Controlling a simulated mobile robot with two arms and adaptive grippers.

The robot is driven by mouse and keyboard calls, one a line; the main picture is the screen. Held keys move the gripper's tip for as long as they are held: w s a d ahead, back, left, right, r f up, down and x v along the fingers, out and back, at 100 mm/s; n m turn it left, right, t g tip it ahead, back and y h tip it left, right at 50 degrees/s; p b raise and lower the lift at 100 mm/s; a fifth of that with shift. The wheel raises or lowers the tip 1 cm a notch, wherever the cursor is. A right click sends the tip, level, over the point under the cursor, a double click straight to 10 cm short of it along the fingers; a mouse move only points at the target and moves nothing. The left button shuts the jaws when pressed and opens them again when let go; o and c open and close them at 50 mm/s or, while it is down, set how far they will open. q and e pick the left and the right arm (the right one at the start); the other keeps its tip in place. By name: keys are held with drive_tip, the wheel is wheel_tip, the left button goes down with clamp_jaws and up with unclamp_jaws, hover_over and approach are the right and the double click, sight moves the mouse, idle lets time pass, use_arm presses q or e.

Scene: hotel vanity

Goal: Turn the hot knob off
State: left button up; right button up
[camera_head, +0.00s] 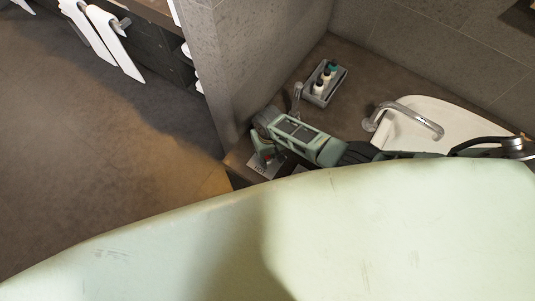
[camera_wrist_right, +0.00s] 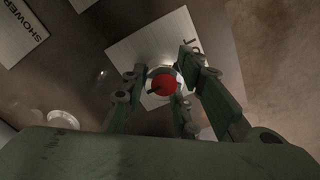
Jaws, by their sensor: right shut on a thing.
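The hot knob is a round red knob with a dark pointer mark, and in the wrist view the knob (camera_wrist_right: 165,82) sits between my right gripper's fingers. It stands in front of a white plate (camera_wrist_right: 140,45) whose lettering is mostly hidden. In the head view a bit of red from the knob (camera_head: 268,152) shows at the counter's left end. My right gripper (camera_head: 264,157) reaches down there from the right, and its fingers (camera_wrist_right: 163,88) close around the knob in the wrist view. My left gripper is not in view.
A grey tray with small bottles (camera_head: 312,96) stands behind my right gripper. A curved chrome faucet (camera_head: 408,112) arches over a white basin (camera_head: 402,132). A wall (camera_head: 250,60) borders the counter on the left. In the wrist view, a plate reading SHOWER (camera_wrist_right: 18,32) lies upper left.

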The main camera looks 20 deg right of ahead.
drive_tip(key=shift+w+d+r, duration=0.2)
drive_tip(key=shift+w+d, duration=0.1)
drive_tip(key=shift+d, duration=0.15)
drive_tip(key=o, duration=1)
drive_tip(key=shift+s, duration=0.1)
drive_tip(key=shift+a, duration=0.1)
drive_tip(key=shift+a+r, duration=0.1)
drive_tip(key=shift+r, duration=0.3)
wheel_tip(320, 180, up, 11)
drive_tip(key=shift+s, duration=0.15)
drive_tip(key=shift+s, duration=0.1)
